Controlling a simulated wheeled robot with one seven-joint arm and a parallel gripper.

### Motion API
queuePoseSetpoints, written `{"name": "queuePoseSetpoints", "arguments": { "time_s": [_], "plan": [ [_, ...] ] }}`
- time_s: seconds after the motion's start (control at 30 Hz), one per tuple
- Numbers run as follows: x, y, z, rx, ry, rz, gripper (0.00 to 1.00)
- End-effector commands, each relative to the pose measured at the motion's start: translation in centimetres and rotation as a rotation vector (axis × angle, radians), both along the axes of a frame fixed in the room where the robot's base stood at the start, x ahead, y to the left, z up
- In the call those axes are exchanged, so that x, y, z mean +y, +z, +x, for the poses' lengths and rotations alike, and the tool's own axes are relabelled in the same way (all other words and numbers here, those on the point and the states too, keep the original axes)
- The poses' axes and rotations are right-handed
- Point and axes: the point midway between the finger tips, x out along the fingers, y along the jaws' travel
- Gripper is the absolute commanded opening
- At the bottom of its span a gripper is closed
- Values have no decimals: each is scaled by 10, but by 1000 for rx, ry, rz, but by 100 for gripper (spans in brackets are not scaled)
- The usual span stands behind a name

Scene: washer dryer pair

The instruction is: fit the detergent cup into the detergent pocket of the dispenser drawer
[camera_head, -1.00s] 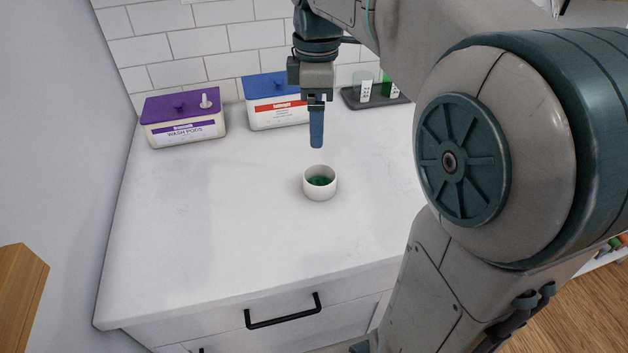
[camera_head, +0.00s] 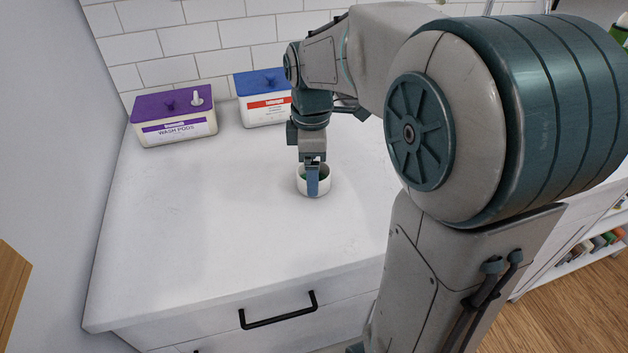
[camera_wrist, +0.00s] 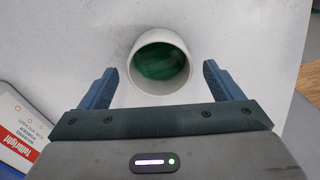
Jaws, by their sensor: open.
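The detergent cup is a small white round cup (camera_head: 325,182) with green content, standing upright on the white counter. In the wrist view the cup (camera_wrist: 160,90) shows from above, between and a little ahead of the two blue fingertips. My gripper (camera_head: 313,188) is open and low over the counter at the cup. In the wrist view the jaws (camera_wrist: 160,84) stand apart with a visible gap on each side of the cup. The dispenser drawer and its detergent pocket are not in view.
A purple-lidded wash pods box (camera_head: 174,118) and a blue-lidded box (camera_head: 263,100) stand at the back by the tiled wall. The counter (camera_head: 190,230) left of the cup is clear. A counter drawer with a black handle (camera_head: 279,311) is below.

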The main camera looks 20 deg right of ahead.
Motion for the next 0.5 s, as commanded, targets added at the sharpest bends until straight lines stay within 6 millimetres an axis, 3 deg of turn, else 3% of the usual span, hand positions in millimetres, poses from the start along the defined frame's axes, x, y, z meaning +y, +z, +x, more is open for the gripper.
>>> {"name": "queuePoseSetpoints", "arguments": {
  "time_s": [0.27,0.4,0.43,0.5],
  "plan": [
    [0,-3,0,-1,0,0,83],
    [0,-3,0,-1,0,0,44],
    [0,-3,0,-1,0,0,37],
    [0,-2,0,-1,0,0,34]
  ]
}}
